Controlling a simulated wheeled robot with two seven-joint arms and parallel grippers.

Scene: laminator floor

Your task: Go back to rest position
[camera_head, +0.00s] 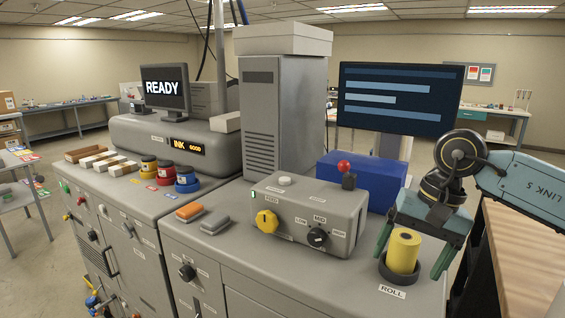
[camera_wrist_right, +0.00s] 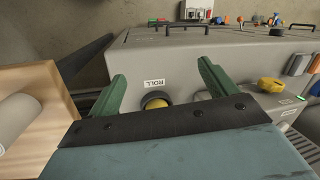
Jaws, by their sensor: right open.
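My right gripper (camera_head: 408,266) comes in from the right in the head view, over the right end of the grey machine top. Its green fingers are spread wide, with nothing clamped between them. A yellow roll (camera_head: 403,251) stands upright in a dark round holder (camera_head: 398,277) beside the ROLL label, and it shows between the two fingers with a gap on each side. In the right wrist view the gripper (camera_wrist_right: 162,69) is also open, and the roll (camera_wrist_right: 156,103) is partly hidden by the gripper body. My left gripper is in neither view.
A grey control box (camera_head: 310,215) with yellow and black knobs stands left of the roll. Behind are a blue box (camera_head: 365,178) with a red-topped lever and a dark monitor (camera_head: 398,98). A wooden table (camera_head: 525,250) is at the right.

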